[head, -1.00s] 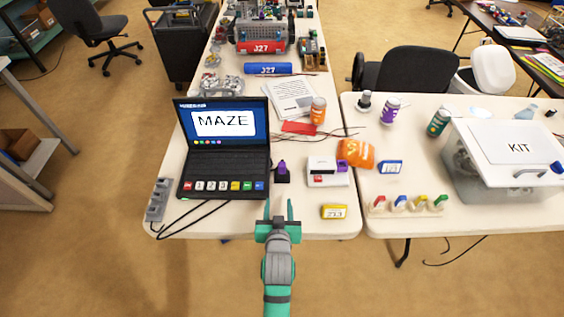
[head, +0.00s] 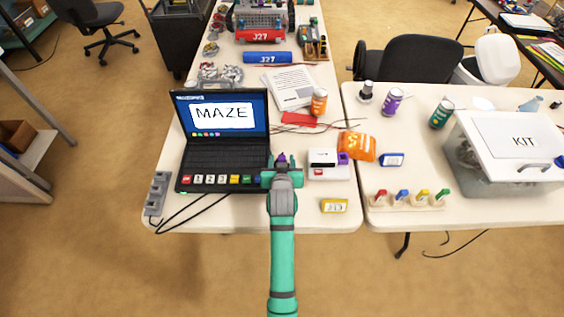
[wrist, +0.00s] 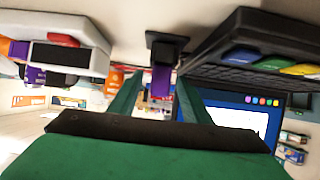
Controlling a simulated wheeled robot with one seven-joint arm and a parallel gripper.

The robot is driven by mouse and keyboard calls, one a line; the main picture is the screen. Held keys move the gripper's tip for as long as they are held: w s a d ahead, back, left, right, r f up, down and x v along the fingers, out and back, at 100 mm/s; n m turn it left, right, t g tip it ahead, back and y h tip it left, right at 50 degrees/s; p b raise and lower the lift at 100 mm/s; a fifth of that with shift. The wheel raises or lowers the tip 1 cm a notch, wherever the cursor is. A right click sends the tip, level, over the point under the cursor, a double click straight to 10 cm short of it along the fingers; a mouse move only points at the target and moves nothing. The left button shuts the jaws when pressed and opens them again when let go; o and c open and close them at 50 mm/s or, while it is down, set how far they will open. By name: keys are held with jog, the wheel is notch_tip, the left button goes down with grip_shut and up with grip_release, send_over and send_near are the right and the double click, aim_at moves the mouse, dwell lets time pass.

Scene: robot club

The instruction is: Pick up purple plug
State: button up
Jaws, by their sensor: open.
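The purple plug (wrist: 162,80) stands on a small black base (wrist: 165,46) between the laptop and a white box. In the wrist view, which shows the table upside down, it lies between the two fingers of my gripper (wrist: 160,86), with no clear contact on either side. In the head view my gripper (head: 282,163) is open over the plug's spot at the laptop's right edge. Only the plug's purple tip (head: 281,157) shows there; the gripper hides the rest and the base.
The open laptop (head: 222,165) is close on the left. A white box (head: 326,173) with a purple part is close on the right. A yellow box (head: 334,206) lies nearer the front edge. An orange bag (head: 357,147) and a blue box (head: 391,159) are further right.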

aim_at(282, 155)
jog(key=shift+x, duration=2.35)
grip_shut()
jog(key=shift+r, duration=0.15)
